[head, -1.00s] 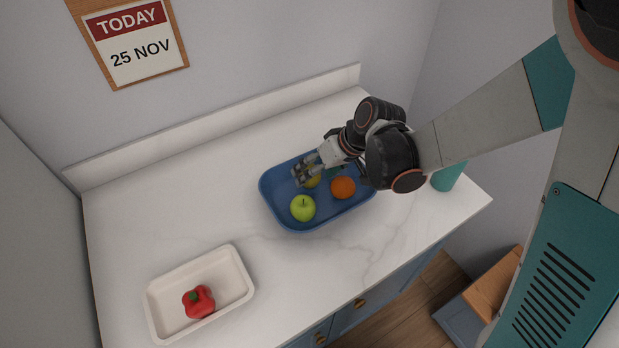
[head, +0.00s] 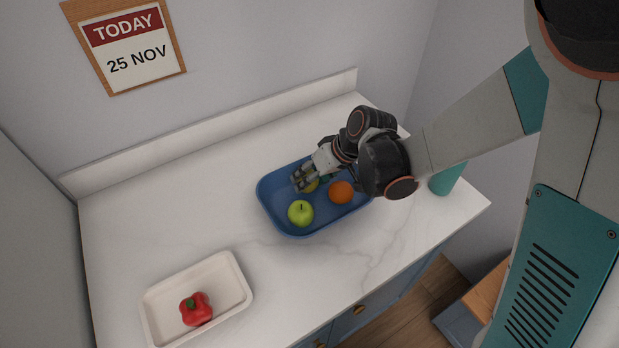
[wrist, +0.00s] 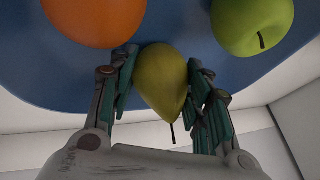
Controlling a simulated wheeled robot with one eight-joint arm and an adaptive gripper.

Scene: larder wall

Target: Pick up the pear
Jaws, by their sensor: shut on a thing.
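The yellow-green pear (wrist: 161,78) is between the two fingers of my gripper (wrist: 165,100) in the wrist view, with its stem toward the palm. The fingers are shut on its sides. In the head view my gripper (head: 301,184) is over the back left part of the blue tray (head: 272,212), and only a small part of the pear (head: 312,186) shows beside the fingers. I cannot tell whether the pear touches the tray floor.
A green apple (head: 301,213) and an orange (head: 341,192) lie in the blue tray close to the pear. A white tray (head: 232,268) with a red pepper (head: 195,309) is at the front left. A teal cup (head: 446,180) stands on the right. The counter between the trays is clear.

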